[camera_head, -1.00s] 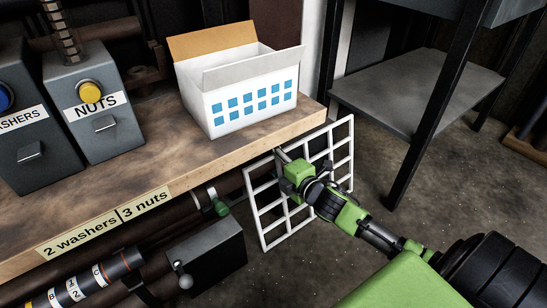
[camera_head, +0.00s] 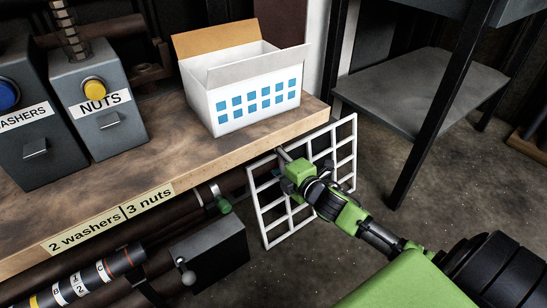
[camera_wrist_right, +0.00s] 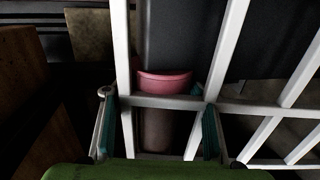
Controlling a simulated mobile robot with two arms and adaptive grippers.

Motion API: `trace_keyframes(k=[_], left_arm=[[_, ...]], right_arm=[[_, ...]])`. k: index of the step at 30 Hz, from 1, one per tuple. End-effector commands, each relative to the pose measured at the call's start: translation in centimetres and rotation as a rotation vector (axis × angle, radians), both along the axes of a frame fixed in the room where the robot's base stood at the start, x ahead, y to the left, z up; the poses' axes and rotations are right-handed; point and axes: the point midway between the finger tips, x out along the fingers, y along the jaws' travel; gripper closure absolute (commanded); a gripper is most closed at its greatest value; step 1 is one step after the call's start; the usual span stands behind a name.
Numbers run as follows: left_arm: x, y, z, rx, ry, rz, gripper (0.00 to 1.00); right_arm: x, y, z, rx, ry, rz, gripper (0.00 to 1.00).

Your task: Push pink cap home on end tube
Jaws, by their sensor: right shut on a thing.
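The pink cap (camera_wrist_right: 165,82) shows in the right wrist view, behind the bars of a white grid (camera_wrist_right: 160,101). It sits at the lower end of a dark grey body, with a brown tube-like part (camera_wrist_right: 158,130) below it. How far the cap is seated cannot be told. My right gripper (camera_head: 286,158) is at the grid beside the bench's right end. In the wrist view its teal fingers stand on either side of two grid bars and appear shut on the grid. The cap is beyond the fingers. My left gripper is not in view.
A wooden bench (camera_head: 75,215) carries an open white box (camera_head: 250,108) and the nuts dispenser (camera_head: 100,120). Pipes and a grey box (camera_head: 208,258) are under its front edge. A metal table (camera_head: 420,95) stands at the back right, with floor around it.

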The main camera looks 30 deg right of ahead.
Motion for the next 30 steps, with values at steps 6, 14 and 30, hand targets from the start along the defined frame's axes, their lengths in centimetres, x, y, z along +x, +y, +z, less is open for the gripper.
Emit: trace_keyframes(k=[6, 14, 30], left_arm=[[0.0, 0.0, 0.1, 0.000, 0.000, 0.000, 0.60], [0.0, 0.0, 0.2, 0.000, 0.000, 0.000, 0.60], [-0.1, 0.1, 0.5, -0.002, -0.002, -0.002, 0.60]], right_arm=[[0.0, 0.3, 0.0, 0.000, 0.000, 0.000, 0.62], [0.0, 0.6, 0.0, 0.001, 0.000, 0.000, 0.62], [-0.1, 1.3, 0.0, 0.000, 0.000, 0.000, 0.62]])
